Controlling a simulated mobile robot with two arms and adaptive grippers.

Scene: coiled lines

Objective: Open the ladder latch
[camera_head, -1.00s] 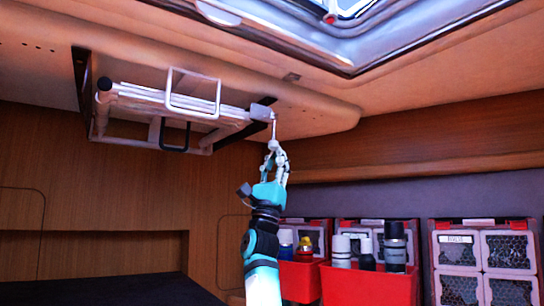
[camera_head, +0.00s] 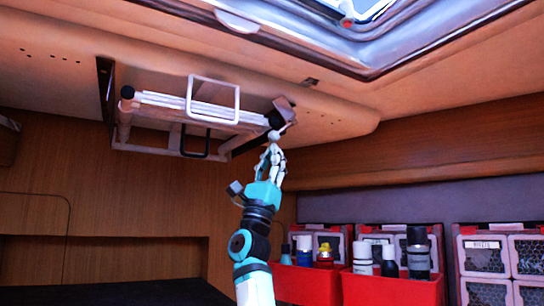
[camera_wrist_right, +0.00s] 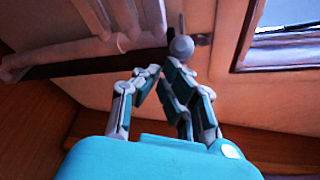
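The folded white ladder (camera_head: 165,104) is stowed against the tan ceiling panel in the head view. At its right end the grey ladder latch (camera_head: 284,109) hangs tilted, with a round knob (camera_head: 274,135) below it. The knob also shows in the right wrist view (camera_wrist_right: 181,47). My right gripper (camera_head: 272,147) reaches up from below, its fingertips at the knob. In the wrist view its fingers (camera_wrist_right: 160,70) converge and look shut, with the knob just past the tips, not clearly between them. Whether they touch it I cannot tell. My left gripper is not in view.
A framed ceiling hatch (camera_head: 350,45) is at the upper right. Red bins (camera_head: 392,290) with bottles stand at the lower right, beside mesh-fronted crates (camera_head: 485,255). A wooden wall (camera_head: 130,205) is behind. The space left of my right arm is free.

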